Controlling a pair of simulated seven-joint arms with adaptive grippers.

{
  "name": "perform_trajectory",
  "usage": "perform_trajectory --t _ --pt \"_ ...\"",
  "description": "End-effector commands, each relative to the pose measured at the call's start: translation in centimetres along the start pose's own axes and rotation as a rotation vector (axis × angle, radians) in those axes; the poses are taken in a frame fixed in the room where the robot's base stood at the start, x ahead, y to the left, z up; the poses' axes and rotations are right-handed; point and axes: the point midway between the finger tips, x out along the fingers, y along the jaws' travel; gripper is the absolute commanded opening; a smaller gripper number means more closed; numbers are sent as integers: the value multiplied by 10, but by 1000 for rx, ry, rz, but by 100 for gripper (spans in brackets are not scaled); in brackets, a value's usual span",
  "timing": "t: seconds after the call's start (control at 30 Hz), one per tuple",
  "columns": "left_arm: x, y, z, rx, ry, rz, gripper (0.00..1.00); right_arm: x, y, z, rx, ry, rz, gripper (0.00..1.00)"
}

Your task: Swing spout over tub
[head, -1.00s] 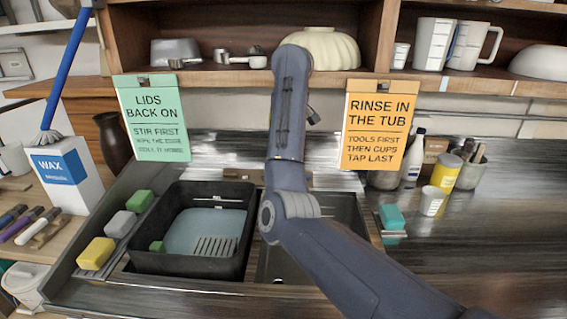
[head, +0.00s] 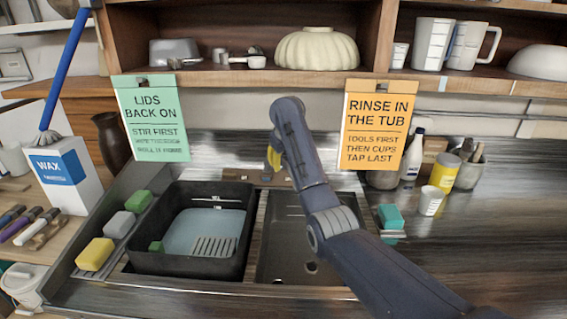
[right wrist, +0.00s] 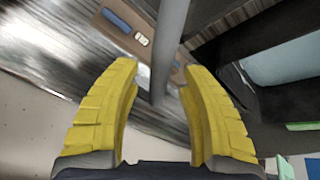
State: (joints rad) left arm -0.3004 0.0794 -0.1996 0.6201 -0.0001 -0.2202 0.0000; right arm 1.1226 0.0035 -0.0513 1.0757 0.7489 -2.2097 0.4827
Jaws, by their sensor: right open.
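The black tub (head: 187,262) sits in the left of the sink, with pale blue water and a slotted grey piece inside. My right gripper (head: 273,158) shows as a bit of yellow finger at the back of the sink, mostly hidden by my arm. In the right wrist view its two yellow fingers (right wrist: 160,78) are open. A grey spout tube (right wrist: 172,40) runs between the fingertips, with gaps visible on both sides. In the head view I cannot make out the spout behind my arm. My left gripper is not in view.
The right basin (head: 285,245) is empty, with a drain. Yellow, grey and green sponges (head: 95,254) line the sink's left edge. Two hanging signs (head: 378,125) and a shelf (head: 230,77) overhang the back. The right counter (head: 480,235) has free room.

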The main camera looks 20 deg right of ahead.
Motion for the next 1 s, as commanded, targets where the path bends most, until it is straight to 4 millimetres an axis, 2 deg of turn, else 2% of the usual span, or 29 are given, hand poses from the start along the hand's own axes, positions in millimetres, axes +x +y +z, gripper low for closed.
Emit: perform_trajectory --t 0.2,0.53,0.9,1.0 --pt "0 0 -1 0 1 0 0 8 0 0 0 0 0 43" --pt "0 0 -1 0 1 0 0 9 0 0 0 0 0 43" --pt "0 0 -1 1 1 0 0 9 0 0 0 0 0 0" --pt "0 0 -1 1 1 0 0 9 0 0 0 0 0 0"
